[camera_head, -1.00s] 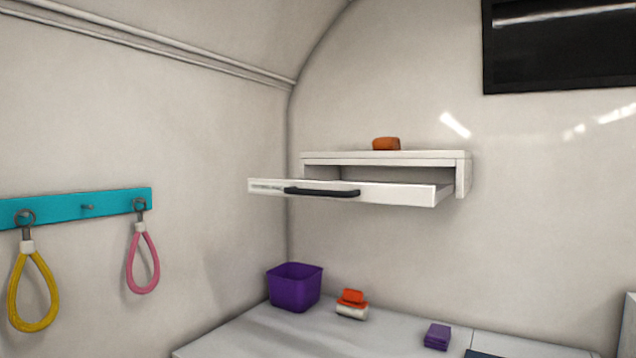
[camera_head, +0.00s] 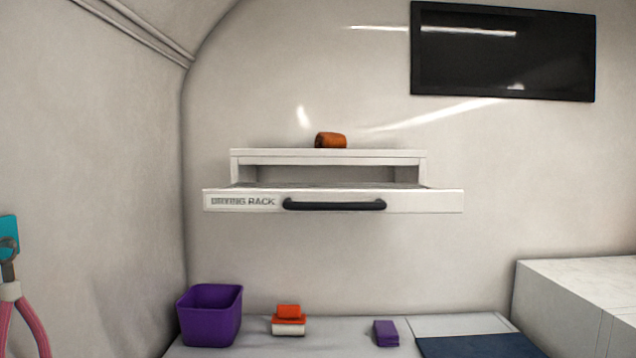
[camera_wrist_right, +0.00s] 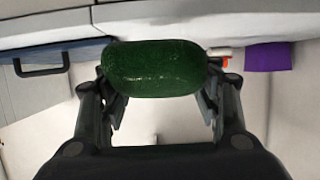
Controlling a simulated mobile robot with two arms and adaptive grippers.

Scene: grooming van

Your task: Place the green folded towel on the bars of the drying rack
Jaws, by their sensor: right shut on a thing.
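The green folded towel (camera_wrist_right: 155,68) is a dark green roll in the right wrist view. My right gripper (camera_wrist_right: 160,92) is shut on it, with a finger at each end. The drying rack (camera_head: 333,200) is a white pull-out drawer on the back wall in the head view. Its front carries the words "DRYING RACK" and a black handle, and it stands out from its housing. Its bars are seen nearly edge-on and are hard to make out. Neither gripper shows in the head view, and my left gripper is in no view.
An orange-brown roll (camera_head: 331,140) lies on top of the rack's housing. Below, the counter holds a purple bin (camera_head: 210,314), a stack of orange and white items (camera_head: 289,320), a purple block (camera_head: 386,333) and a dark blue mat (camera_head: 478,346). A white box-like unit (camera_head: 572,300) stands at right.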

